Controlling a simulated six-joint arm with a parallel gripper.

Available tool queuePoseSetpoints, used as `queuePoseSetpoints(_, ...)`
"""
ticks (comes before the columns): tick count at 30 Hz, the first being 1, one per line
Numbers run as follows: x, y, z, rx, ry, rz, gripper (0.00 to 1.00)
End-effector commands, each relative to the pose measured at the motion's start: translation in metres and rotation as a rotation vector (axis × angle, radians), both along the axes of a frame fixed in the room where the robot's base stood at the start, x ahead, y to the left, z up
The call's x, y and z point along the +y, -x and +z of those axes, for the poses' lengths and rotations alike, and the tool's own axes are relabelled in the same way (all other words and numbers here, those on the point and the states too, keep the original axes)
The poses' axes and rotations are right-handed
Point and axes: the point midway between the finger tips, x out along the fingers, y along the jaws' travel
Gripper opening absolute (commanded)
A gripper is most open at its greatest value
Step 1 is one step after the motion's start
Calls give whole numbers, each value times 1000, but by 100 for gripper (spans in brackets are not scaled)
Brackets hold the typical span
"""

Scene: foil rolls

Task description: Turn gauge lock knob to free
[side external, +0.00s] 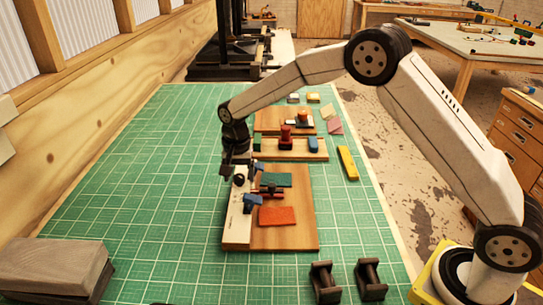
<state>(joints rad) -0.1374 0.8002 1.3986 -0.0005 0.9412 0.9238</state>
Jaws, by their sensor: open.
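A wooden board (295,238) lies on the green mat with a pale strip (236,230) along its left side. A small round black knob (239,181) shows at the strip; it may be the gauge lock knob, but it is too small to read its position. Blue parts (249,202) and a dark bar with red on it (270,189) are close by. My gripper (238,172) is open and points down right above the black knob. The fingertips are small and dark, and I cannot tell whether they touch the knob.
An orange piece (277,216) and a teal piece (277,180) lie on the board. Behind are more boards with a red cylinder (286,136). A yellow block (347,163) lies right, dark spools (325,281) in front, a grey block (57,268) front left. The mat's left is clear.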

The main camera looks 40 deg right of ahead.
Motion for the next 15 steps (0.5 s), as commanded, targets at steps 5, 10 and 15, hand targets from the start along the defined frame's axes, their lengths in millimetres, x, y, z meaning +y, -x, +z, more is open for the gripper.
queuePoseSetpoints(5,0,0,0,0,0,0,78)
queuePoseSetpoints(10,0,0,0,0,0,0,34)
queuePoseSetpoints(15,0,0,0,0,0,0,0)
